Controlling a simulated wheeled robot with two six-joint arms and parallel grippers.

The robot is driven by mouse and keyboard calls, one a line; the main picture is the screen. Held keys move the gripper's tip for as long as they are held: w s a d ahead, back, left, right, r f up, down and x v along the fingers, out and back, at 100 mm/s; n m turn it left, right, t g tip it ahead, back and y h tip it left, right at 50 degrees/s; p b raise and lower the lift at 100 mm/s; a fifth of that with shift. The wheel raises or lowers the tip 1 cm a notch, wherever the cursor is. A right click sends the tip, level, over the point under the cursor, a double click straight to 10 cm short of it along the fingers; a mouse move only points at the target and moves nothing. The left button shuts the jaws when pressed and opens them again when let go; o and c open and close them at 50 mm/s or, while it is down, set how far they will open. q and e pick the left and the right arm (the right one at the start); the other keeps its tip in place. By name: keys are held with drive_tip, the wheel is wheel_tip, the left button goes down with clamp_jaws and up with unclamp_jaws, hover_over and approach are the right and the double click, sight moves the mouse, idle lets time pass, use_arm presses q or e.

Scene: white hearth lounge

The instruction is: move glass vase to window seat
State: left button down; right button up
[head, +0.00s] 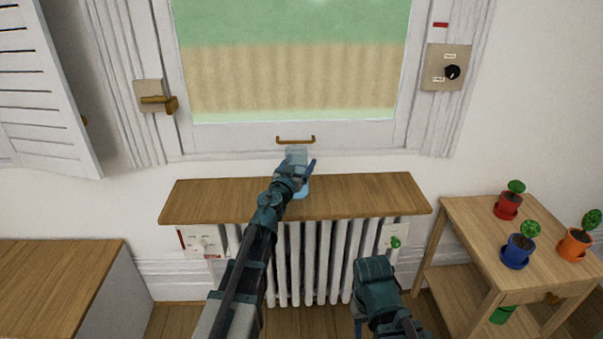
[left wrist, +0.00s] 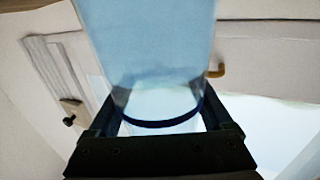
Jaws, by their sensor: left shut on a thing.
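The glass vase (head: 296,154) is pale blue and see-through. My left gripper (head: 297,172) is shut on it over the wooden ledge (head: 370,194) below the window. The vase's top shows above the gripper and its blue lower end shows beside it, over the ledge; I cannot tell whether it touches the wood. In the left wrist view the vase (left wrist: 155,45) fills the space between the fingers (left wrist: 160,130), with its rounded dark blue edge near them. Part of my right arm shows at the lower right of the head view, but no fingertips of it are visible.
A white radiator (head: 322,265) stands under the ledge, and the window with its handle (head: 295,139) is behind. A small table (head: 465,235) with several potted plants stands at right. A wooden-topped cabinet (head: 55,275) is at left. The ledge is bare on both sides.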

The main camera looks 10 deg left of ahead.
use_arm(q)
wheel_tip(320, 180, down, 2)
drive_tip(key=shift+f+b, duration=0.15)
drive_tip(key=shift+b, duration=0.55)
use_arm(e)
drive_tip(key=shift+w+d+f, duration=0.1)
drive_tip(key=shift+d+f, duration=0.15)
drive_tip(key=shift+f, duration=0.25)
drive_tip(key=shift+d+f, duration=0.25)
drive_tip(key=shift+f, duration=0.25)
drive_tip(key=shift+f, duration=0.1)
use_arm(q)
drive_tip(key=shift+f, duration=0.1)
unclamp_jaws()
drive_tip(key=shift+r, duration=0.2)
